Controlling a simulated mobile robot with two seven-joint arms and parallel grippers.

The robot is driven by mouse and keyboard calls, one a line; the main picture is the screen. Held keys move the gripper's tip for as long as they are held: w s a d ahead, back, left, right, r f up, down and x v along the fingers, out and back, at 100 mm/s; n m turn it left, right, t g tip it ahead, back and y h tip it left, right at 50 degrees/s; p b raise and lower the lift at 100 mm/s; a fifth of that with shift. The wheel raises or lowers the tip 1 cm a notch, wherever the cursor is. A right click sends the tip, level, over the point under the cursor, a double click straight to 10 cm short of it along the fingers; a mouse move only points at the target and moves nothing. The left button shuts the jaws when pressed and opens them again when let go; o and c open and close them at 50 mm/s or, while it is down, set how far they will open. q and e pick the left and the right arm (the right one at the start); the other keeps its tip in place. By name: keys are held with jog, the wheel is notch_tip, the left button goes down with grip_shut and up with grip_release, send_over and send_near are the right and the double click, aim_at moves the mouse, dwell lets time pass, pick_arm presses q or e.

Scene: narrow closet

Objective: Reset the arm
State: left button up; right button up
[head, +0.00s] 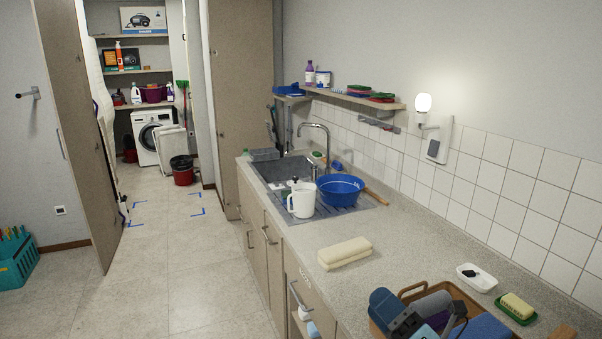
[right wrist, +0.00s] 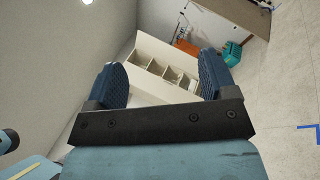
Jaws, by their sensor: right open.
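My right gripper (head: 408,303) shows at the bottom of the head view, in front of the brown tray (head: 412,288) on the counter. In the right wrist view my right gripper (right wrist: 163,85) has its two blue ridged fingers wide apart, with nothing between them. I cannot tell its exact height above the tray from the head view. My left gripper is not in view.
The counter holds a cream sponge block (head: 345,252), a white jug (head: 301,200), a blue basin (head: 341,189), a white dish (head: 477,278) and a green soap tray (head: 516,309). A tiled wall bounds the right. The floor (head: 165,262) at left is mostly clear.

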jog(key=s+d+f+m+g+h, duration=0.2)
jog(key=s+d+f+m+h, duration=0.35)
jog(key=m, duration=0.55)
jog(key=s+d+f+m+g+h, duration=0.1)
jog(key=s+d+f+m+h, duration=0.1)
jog(key=d+f+m+h, duration=0.65)
jog(key=s+a+f+m+g, duration=0.1)
jog(key=s+f+m+g, duration=0.35)
jog(key=s, duration=0.45)
jog(key=s+f+m+g, duration=0.3)
jog(key=s+m+g, duration=0.25)
jog(key=s, duration=0.35)
jog(key=w+a+f+t+y+p, duration=0.1)
jog(key=w+a+f+t, duration=0.1)
jog(key=f, duration=0.3)
jog(key=w+a+f+n+t+y+p, duration=0.1)
jog(key=w+a+f+t+y, duration=0.1)
jog(key=w+a+f+t, duration=0.1)
notch_tip(320, 180, down, 3)
jog(key=shift+w+a+f+t, duration=0.2)
jog(key=shift+w+a+t, duration=0.15)
jog(key=shift+a+t, duration=0.6)
